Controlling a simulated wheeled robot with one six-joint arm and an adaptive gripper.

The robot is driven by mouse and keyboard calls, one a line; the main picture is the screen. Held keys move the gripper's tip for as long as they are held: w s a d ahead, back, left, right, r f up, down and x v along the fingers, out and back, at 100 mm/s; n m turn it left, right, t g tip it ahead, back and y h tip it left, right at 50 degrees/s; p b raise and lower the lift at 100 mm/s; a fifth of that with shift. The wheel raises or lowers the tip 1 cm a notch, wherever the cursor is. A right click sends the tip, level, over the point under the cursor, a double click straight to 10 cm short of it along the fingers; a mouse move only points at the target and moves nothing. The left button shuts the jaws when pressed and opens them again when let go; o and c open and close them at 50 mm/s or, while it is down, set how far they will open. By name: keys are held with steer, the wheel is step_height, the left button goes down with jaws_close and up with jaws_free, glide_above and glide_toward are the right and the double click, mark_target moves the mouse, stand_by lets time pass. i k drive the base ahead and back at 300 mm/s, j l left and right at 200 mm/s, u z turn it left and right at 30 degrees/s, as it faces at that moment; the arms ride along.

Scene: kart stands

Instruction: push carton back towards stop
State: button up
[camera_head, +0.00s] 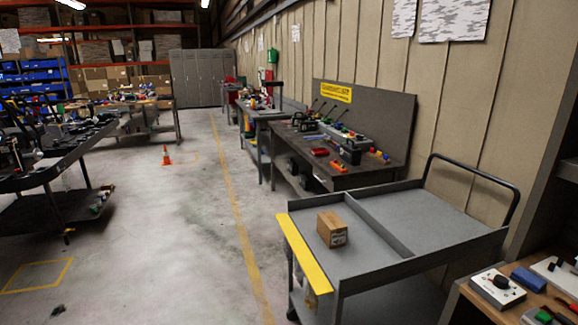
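A small brown carton (332,229) with a printed label on its near side stands on the grey top tray of a cart (365,264). It is in the tray's left section, towards the far left part. A low grey divider (379,224) crosses the tray to the right of the carton, with clear tray surface between them. A yellow strip (303,253) runs along the tray's left edge, a little apart from the carton. I cannot tell which part is the stop. My gripper is not in view.
The tray's right section (425,215) is empty, with a black handle (478,172) beyond it. A workbench with tools (340,180) stands behind the cart. A wooden bench (515,300) with devices is at lower right.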

mark_target(331, 229)
steer(key=i+j+u, duration=0.2)
steer(key=u, duration=0.15)
steer(key=i+j+u, duration=0.1)
steer(key=i+u, duration=0.55)
